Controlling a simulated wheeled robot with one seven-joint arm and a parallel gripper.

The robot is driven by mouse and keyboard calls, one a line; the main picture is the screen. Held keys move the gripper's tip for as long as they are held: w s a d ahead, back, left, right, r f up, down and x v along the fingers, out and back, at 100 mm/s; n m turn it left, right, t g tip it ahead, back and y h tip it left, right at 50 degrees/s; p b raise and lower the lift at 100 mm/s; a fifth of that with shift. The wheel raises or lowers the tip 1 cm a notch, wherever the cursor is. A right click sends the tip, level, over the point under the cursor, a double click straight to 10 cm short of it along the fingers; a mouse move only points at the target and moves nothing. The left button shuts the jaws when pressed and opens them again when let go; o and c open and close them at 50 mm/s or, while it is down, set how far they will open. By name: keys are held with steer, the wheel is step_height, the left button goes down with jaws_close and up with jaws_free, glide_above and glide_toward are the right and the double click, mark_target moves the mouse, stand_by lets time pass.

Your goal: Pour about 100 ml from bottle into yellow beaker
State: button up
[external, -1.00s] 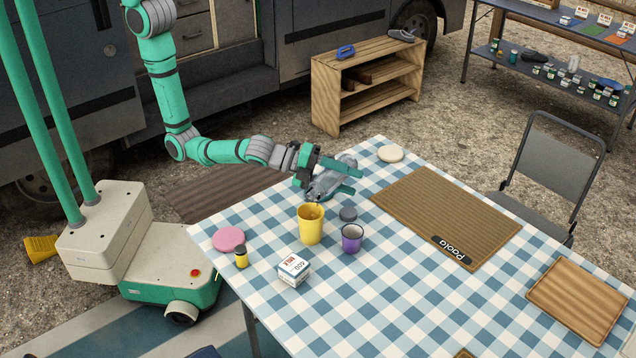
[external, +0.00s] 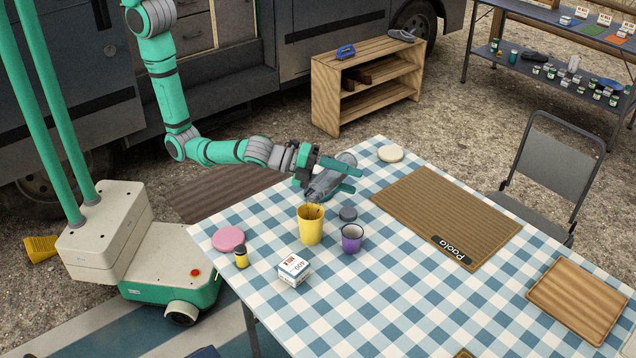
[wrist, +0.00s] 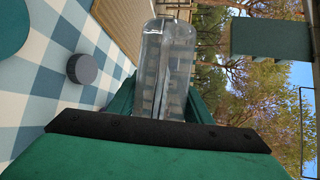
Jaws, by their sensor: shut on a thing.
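The clear grey bottle (external: 329,181) is tilted, with its mouth low toward the yellow beaker (external: 311,227) and its base raised to the right. My gripper (external: 343,176) is shut on the bottle above the table. The bottle's mouth is at or just above the beaker's rim; I cannot tell whether they touch. The yellow beaker stands upright, and a dark patch shows inside its rim. In the wrist view the transparent bottle (wrist: 167,65) lies between my green fingers. The liquid level in the beaker is hidden.
A purple cup (external: 352,239) and a dark round cap (external: 348,214) stand close to the beaker. A milk carton (external: 293,270), a small yellow jar (external: 241,257) and a pink disc (external: 228,239) are nearer the left edge. A brown mat (external: 446,217) lies to the right.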

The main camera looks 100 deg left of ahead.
steer(key=shift+s+d+r, duration=0.1)
steer(key=shift+d+r, duration=0.2)
steer(key=shift+r, duration=0.1)
stand_by(0.8)
